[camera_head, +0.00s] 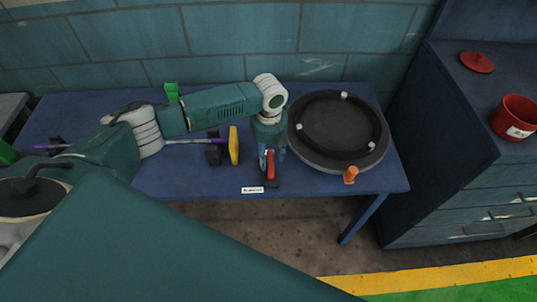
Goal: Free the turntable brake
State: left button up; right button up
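The turntable (335,124) is a dark round disc with a black ring and grey rim at the right end of the blue table. An orange peg (350,174) stands at its front rim. My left gripper (270,166) points down just left of the turntable, near the table's front edge. A red handle-like piece (270,164) shows between its fingers; whether they touch it is unclear. A small dark piece lies just below it, beside a white label (252,190) on the table edge. The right gripper is not in view.
On the blue table (180,183), a yellow-and-black block (234,146), a purple-ended rod (195,141) and a green object (172,91) lie around my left arm. A dark cabinet (455,200) stands right, with a red pot (515,117) and red lid (477,62) on top.

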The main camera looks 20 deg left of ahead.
aim_at(269, 159)
pick_arm(q)
jog(key=shift+r, duration=0.1)
notch_tip(269, 159, up, 12)
dwell(0.5)
dwell(0.5)
